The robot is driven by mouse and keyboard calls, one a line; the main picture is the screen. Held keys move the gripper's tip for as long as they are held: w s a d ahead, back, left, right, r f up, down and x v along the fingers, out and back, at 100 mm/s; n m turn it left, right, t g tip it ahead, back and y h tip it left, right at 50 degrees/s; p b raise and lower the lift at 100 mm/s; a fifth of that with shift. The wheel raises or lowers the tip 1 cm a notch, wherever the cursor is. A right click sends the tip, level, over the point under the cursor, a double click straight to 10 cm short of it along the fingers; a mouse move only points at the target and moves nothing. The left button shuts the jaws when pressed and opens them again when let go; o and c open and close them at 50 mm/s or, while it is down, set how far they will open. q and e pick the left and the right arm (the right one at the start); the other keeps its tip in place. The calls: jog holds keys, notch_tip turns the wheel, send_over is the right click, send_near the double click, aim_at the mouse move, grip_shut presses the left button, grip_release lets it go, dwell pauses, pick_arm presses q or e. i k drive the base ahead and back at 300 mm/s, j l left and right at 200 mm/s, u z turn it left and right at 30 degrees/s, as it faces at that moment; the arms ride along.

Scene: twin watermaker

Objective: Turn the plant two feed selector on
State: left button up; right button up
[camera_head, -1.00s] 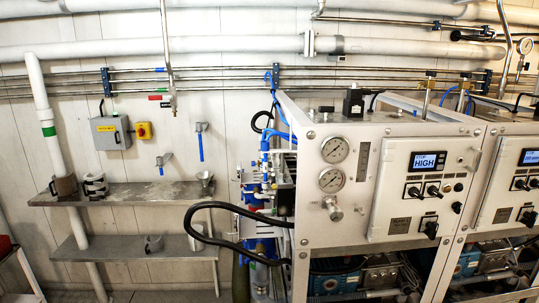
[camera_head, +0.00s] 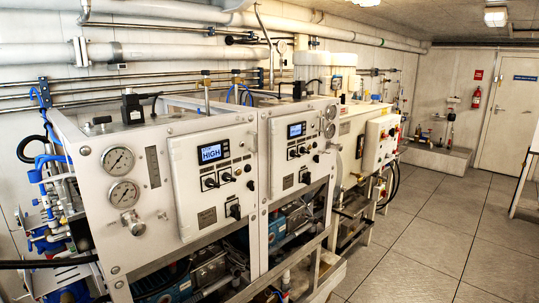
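Two white watermaker units stand side by side in the head view. The nearer unit's panel (camera_head: 212,180) has a lit display (camera_head: 212,152) reading HIGH, two black selector knobs (camera_head: 219,180) and a lower black knob (camera_head: 235,211). The farther unit's panel (camera_head: 298,152) has a smaller lit display (camera_head: 297,130), black selector knobs (camera_head: 298,152) and a lower knob (camera_head: 306,177). The labels and knob positions are too small to read, so I cannot tell which knob is the plant two feed selector. Neither of my grippers is in view.
Pressure gauges (camera_head: 118,160) sit on the nearer unit's left face. A white cabinet (camera_head: 381,141) with colored controls stands beyond the second unit. Clear tiled floor (camera_head: 430,245) runs along the right towards a door (camera_head: 513,115) and a fire extinguisher (camera_head: 475,98).

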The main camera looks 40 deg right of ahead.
aim_at(293, 153)
jog(key=z, duration=1.3)
